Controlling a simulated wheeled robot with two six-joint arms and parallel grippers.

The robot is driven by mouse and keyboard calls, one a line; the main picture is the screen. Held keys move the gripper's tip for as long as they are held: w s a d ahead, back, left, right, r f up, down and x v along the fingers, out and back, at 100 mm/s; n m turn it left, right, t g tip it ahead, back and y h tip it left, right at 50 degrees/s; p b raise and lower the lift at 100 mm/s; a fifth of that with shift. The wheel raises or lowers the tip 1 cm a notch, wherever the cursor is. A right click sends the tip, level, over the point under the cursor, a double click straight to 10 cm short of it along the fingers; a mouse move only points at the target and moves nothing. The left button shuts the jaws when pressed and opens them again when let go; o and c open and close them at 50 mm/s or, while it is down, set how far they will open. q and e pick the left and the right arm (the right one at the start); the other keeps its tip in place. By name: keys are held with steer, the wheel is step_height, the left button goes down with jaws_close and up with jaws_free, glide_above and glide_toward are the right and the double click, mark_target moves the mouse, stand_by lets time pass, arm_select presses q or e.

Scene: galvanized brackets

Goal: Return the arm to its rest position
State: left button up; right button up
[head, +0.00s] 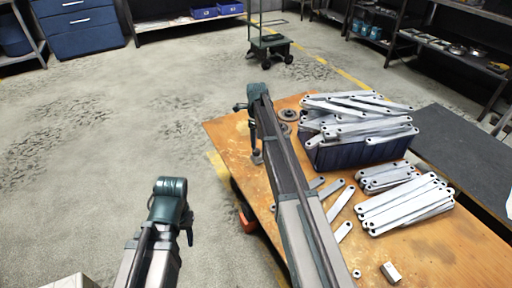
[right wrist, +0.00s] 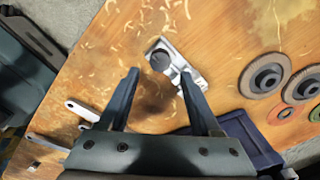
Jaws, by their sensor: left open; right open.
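My right arm stretches across the wooden table in the head view. Its gripper (head: 257,142) points down near the table's left edge. In the right wrist view the right gripper (right wrist: 160,78) is open and its fingers are apart, with nothing held. A small metal plate with a dark round knob (right wrist: 163,57) lies on the table just beyond and between the fingertips. My left gripper (head: 189,232) is at the lower left, over the floor and clear of the table; its fingers are small and partly hidden by the arm.
A dark blue bin (head: 350,156) full of galvanized brackets (head: 360,118) stands on the wooden table (head: 440,252). Stacked brackets (head: 405,203) lie right of my right arm, with loose ones nearby. Round discs (head: 289,114) lie near the bin. The floor at left is open.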

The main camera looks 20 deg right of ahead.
steer(key=shift+f, duration=0.1)
steer(key=s+a+n, duration=1.5)
steer(key=s+a, duration=0.1)
steer(key=s, duration=0.2)
steer(key=s+a+n+h, duration=0.1)
steer(key=s+a+n, duration=0.3)
steer(key=s+n, duration=0.45)
steer(key=s+a+n, duration=0.3)
steer(key=s+n, duration=0.4)
steer(key=s, duration=0.2)
step_height(320, 180, up, 30)
steer(key=p, duration=2.9)
steer(key=shift+w+a+p, duration=0.3)
steer(key=shift+w+p, duration=0.05)
